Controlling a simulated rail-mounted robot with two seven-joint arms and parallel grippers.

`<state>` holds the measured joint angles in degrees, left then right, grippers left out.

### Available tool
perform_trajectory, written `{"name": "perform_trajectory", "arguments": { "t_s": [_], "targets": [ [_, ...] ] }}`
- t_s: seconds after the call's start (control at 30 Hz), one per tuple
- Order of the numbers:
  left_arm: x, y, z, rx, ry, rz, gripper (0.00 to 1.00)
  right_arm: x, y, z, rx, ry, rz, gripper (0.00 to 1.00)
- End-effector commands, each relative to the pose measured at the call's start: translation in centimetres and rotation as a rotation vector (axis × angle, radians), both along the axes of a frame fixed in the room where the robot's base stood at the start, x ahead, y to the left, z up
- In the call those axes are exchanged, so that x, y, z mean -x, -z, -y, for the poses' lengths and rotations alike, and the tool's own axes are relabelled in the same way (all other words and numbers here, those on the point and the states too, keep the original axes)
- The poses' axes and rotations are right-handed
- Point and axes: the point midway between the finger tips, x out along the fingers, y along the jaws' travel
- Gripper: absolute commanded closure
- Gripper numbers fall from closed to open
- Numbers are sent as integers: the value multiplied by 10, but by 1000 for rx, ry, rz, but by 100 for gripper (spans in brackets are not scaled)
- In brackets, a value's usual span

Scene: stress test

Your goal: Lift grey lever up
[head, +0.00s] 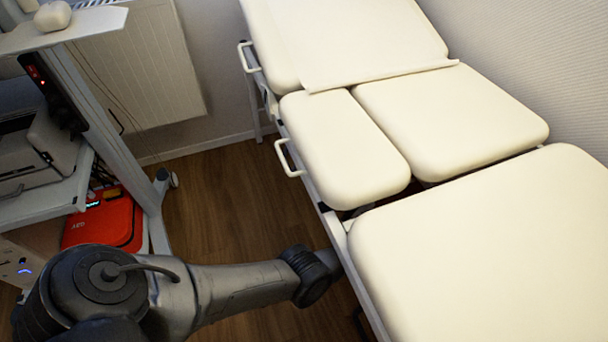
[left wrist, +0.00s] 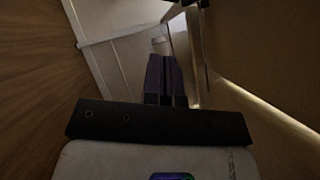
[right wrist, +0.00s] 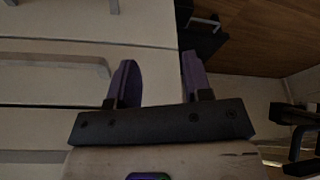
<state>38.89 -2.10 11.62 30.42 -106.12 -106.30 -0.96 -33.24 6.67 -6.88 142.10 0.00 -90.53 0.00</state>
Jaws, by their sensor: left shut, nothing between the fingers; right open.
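The cream treatment table (head: 470,260) fills the right of the head view. My left arm reaches under its near left edge, so the left gripper is hidden there. In the left wrist view my left gripper (left wrist: 166,78) has its purple fingers together and holds nothing. A pale frame bar (left wrist: 125,36) and a thin dark upright bar (left wrist: 206,75) lie beyond it; I cannot tell whether either belongs to the grey lever. No grey lever is clearly seen in any view. My right gripper (right wrist: 160,80) is open and empty in front of pale drawer-like panels (right wrist: 60,52).
White side handles (head: 287,158) stick out from the table's left edge. A wheeled equipment cart (head: 70,190) with a red-orange case (head: 105,222) stands at left. Open wooden floor (head: 225,190) lies between cart and table. A wall radiator (head: 140,75) is behind.

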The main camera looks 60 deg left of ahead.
Motion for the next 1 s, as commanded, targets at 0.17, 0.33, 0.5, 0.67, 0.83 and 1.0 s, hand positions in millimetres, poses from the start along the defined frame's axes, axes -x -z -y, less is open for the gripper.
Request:
{"name": "perform_trajectory", "arguments": {
  "t_s": [0.17, 0.33, 0.5, 0.67, 0.83, 1.0],
  "targets": [
    [0, 0, 0, -1, 0, -1, 100, 0, 0, -1, -2, 1, 0, 55],
    [0, 0, 0, -1, 0, 0, 100, 0, 0, -1, -2, 2, 0, 55],
    [2, -1, -8, 1, 0, 0, 100, 0, 0, 0, 0, 0, -1, 55],
    [9, -6, -27, -2, -1, 1, 100, 0, 0, 1, 4, -3, 0, 55],
    [20, -13, -62, -1, -3, 2, 100, 0, 0, 3, 10, -6, -1, 55],
    [30, -21, -94, -2, -1, 1, 100, 0, 0, 3, 9, -5, -1, 55]
  ]
}}
